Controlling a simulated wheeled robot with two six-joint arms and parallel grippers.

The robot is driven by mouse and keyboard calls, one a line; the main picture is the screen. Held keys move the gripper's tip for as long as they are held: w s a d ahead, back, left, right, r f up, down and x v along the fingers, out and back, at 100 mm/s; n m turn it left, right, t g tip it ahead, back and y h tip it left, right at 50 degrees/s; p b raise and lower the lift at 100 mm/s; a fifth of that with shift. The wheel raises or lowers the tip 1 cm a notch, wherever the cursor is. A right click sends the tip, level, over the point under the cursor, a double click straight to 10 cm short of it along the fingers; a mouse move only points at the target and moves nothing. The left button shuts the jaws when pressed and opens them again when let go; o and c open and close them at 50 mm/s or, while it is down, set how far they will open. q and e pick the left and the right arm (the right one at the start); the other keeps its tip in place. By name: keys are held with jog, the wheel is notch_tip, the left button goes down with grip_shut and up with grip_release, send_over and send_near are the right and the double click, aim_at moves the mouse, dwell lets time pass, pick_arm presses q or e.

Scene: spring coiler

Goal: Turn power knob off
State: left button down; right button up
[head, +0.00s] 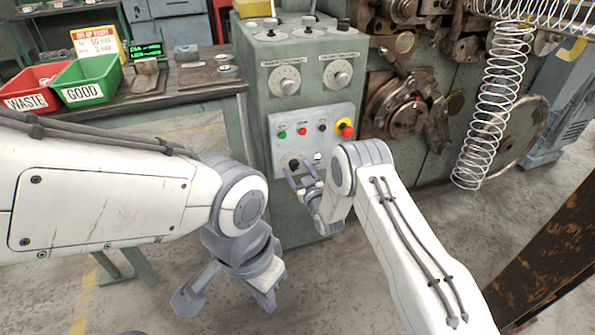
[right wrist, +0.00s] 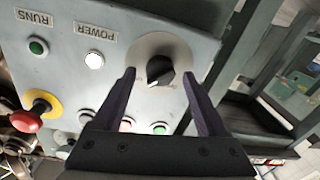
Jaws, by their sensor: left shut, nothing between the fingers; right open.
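The power knob (right wrist: 160,70) is a black rotary knob with a light pointer mark on a round pale plate on the control panel (right wrist: 60,75). In the head view the knob (head: 293,163) sits at the lower left of the panel (head: 283,150). My right gripper (right wrist: 159,76) is open, its two purple fingers pointing at the panel on either side of the knob in the right wrist view. I cannot tell if they touch it. My left gripper (head: 266,299) is shut and empty, low over the floor, away from the panel.
A red emergency button (head: 345,129) sits at the panel's right. A bench (head: 160,98) with red (head: 35,85) and green bins (head: 87,80) is left; a large spring (head: 490,110) hangs right.

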grip_shut()
jog(key=shift+n, duration=0.4)
jog(key=n+b, duration=0.1)
jog(key=n, duration=0.2)
jog(key=shift+a+n, duration=0.1)
jog(key=shift+n, duration=0.2)
jog(key=n+b, duration=0.1)
jog(key=n, duration=0.3)
jog(key=shift+h, duration=0.3)
jog(key=n, duration=0.2)
jog(key=n+b, duration=0.1)
jog(key=n, duration=0.1)
jog(key=shift+s+a+f+n, duration=0.1)
jog(key=shift+a+n, duration=0.05)
jog(key=shift+n, duration=0.15)
jog(key=n+b, duration=0.1)
jog(key=n, duration=0.3)
jog(key=shift+h, duration=0.4)
